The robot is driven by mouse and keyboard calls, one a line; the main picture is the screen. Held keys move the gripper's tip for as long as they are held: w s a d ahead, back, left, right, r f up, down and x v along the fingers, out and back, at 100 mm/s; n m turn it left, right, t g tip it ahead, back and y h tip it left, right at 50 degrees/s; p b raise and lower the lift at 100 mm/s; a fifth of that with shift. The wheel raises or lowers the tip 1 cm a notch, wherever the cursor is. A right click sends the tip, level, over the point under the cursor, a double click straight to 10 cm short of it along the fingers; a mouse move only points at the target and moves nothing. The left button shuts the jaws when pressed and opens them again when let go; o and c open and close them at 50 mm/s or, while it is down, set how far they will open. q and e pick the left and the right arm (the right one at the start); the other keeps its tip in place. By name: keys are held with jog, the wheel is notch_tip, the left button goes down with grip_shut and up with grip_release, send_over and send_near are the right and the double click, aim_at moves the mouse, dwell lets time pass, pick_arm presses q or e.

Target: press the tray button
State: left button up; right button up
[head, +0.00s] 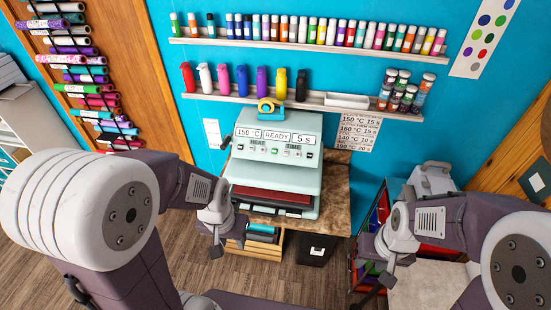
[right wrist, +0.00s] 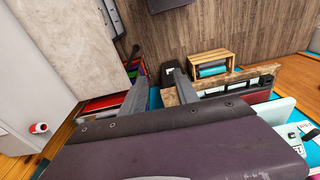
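A pale green heat press (head: 262,150) stands on a brown counter; its display reads 150 °C, READY and 5 s. Small buttons sit under the HEAT and TIME labels. A dark red tray (head: 272,196) lies low in the press front. I cannot make out which button is the tray button. My left gripper (head: 216,247) hangs in front of and left of the press, apart from it; its opening cannot be judged. My right gripper (head: 372,287) is to the right of the counter, apart from the press. In the right wrist view its fingers (right wrist: 157,88) are spread with nothing gripped.
A wooden crate (head: 262,246) with rolls and a dark bin (head: 316,250) stand under the counter (head: 338,190). A grey toolbox (head: 432,178) stands at the right. Shelves of bottles (head: 247,93) line the blue wall above the press.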

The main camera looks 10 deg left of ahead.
notch_tip(320, 180, up, 3)
jog(key=shift+r, duration=0.15)
jog(key=shift+w+a, duration=0.1)
grip_shut()
dwell(1.4)
